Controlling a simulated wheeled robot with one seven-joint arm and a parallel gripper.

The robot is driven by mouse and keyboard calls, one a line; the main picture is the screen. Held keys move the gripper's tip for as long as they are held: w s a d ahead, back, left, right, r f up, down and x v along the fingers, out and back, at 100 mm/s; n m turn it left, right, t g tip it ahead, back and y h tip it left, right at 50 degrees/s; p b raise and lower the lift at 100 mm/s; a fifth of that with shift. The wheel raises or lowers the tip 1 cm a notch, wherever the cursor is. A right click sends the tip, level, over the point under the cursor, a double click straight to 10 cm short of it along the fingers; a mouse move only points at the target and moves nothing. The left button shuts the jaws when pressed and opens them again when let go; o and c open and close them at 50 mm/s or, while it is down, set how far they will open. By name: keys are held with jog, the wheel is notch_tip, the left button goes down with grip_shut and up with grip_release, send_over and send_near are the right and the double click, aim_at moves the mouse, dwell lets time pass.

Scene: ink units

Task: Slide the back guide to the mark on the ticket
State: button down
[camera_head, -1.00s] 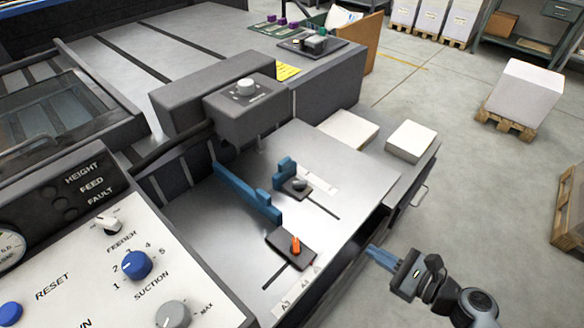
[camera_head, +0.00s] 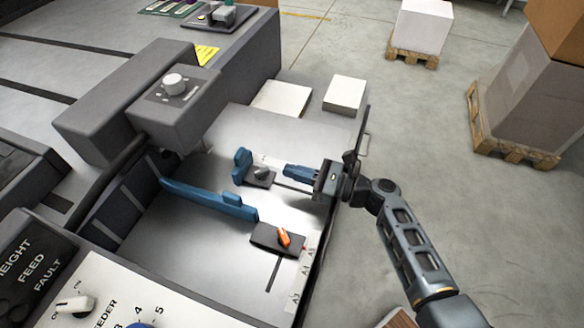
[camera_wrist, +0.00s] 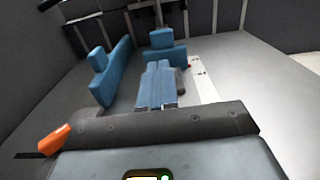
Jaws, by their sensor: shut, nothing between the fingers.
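The small blue guide (camera_head: 242,165), which appears to be the back guide, stands upright on a dark plate with a grey knob (camera_head: 262,172). In the wrist view the small guide (camera_wrist: 165,50) is just beyond my fingertips, which partly hide the knob. My gripper (camera_head: 288,170) is shut and empty, its blue fingers pointing left just right of the knob; contact cannot be told. A white scale strip (camera_wrist: 200,78) runs beside the guide, with a small red mark near it. A yellow ticket (camera_head: 207,55) lies at the back; its writing is unreadable.
A long blue guide (camera_head: 210,200) with an orange lever (camera_head: 284,238) on a dark plate is nearer the front. A grey box with a knob (camera_head: 174,83) overhangs the metal table (camera_head: 225,228) at left. White paper stacks (camera_head: 344,94) lie at the back right.

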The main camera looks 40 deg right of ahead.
aim_at(242, 157)
jog(key=x, duration=1)
jog(key=shift+w+a, duration=0.25)
jog(key=shift+w, duration=0.1)
jog(key=b+x, duration=0.1)
jog(key=x, duration=0.3)
jog(key=shift+w+r, duration=0.1)
jog(key=shift+a, duration=0.1)
